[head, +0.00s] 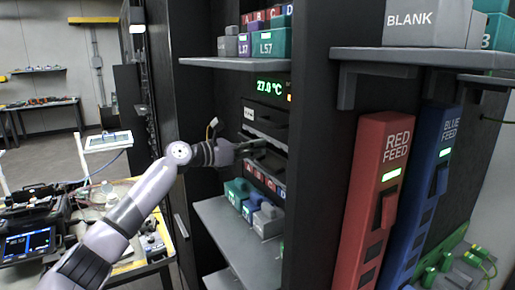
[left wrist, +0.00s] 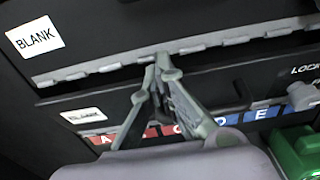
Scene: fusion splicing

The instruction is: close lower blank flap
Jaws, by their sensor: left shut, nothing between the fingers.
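The upper blank flap, with a white BLANK label (left wrist: 35,37), fills the top of the left wrist view and has a grey hinge strip along its lower edge. The lower blank flap, with a smaller BLANK label (left wrist: 84,115), lies just below it. How far the lower flap stands open I cannot tell. My left gripper (left wrist: 162,66) is shut and empty, with its fingertips at the hinge strip, in front of the lower flap's middle. In the head view my left gripper (head: 265,145) reaches into the dark rack below the 27.0 °C display (head: 271,87). My right gripper is not in view.
A grey shelf (head: 215,212) with teal and grey boxes sits below the gripper, and another shelf (head: 235,62) with boxes is above. Red feed (head: 375,200) and blue feed (head: 420,200) units stand at the right. In the wrist view a green box (left wrist: 300,150) is close at right.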

